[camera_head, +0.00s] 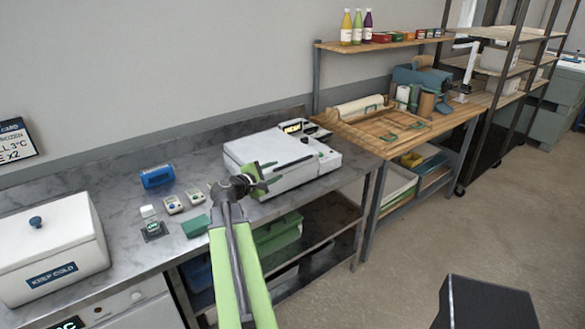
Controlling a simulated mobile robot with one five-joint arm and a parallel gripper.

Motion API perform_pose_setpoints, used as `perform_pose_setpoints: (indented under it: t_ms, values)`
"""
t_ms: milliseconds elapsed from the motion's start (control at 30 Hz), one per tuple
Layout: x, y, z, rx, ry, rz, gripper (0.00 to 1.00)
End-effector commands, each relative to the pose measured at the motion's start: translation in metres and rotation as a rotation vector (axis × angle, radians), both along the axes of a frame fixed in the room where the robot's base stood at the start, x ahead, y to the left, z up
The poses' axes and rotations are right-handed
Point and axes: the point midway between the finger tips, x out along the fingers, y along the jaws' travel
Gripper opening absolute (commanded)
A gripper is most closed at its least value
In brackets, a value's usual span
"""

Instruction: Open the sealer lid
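The sealer (240,150) is a white, boxy machine on the steel counter. Its flat white lid (270,146) looks down, with a dark bar lying across the top and a small lit display at the back. My gripper (272,173) is at the sealer's front left, over or just in front of its near edge. Its dark fingers look spread apart with nothing between them. I cannot tell whether a finger touches the sealer. The arm hides part of the sealer's front left corner.
A white lidded box (85,240) marked "KEEP COLD" stands at the left. A wooden bench (440,125) with a shelf of bottles stands right. The floor in front is partly clear.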

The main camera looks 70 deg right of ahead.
Motion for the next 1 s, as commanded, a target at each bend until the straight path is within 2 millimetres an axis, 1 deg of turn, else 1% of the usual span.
perform_pose_setpoints:
  t_ms: [33, 200, 300, 433, 500, 600, 867, 933, 1000]
  values:
    - [-0.003, -0.016, -0.006, 0.000, 0.000, -0.004, 0.36]
    - [-0.013, -0.057, -0.015, 0.000, -0.001, -0.004, 0.36]
    - [-0.018, -0.079, -0.020, 0.001, -0.001, -0.003, 0.36]
    - [-0.023, -0.100, -0.024, 0.001, -0.002, -0.002, 0.36]
    - [-0.026, -0.107, -0.026, 0.000, -0.001, -0.003, 0.36]
    - [-0.028, -0.112, -0.026, 0.001, -0.002, -0.002, 0.36]
    - [-0.029, -0.113, -0.026, 0.001, -0.002, -0.002, 0.36]
    - [-0.029, -0.113, -0.026, 0.001, -0.002, -0.002, 0.30]
    - [-0.029, -0.113, -0.026, 0.001, -0.002, -0.002, 0.20]
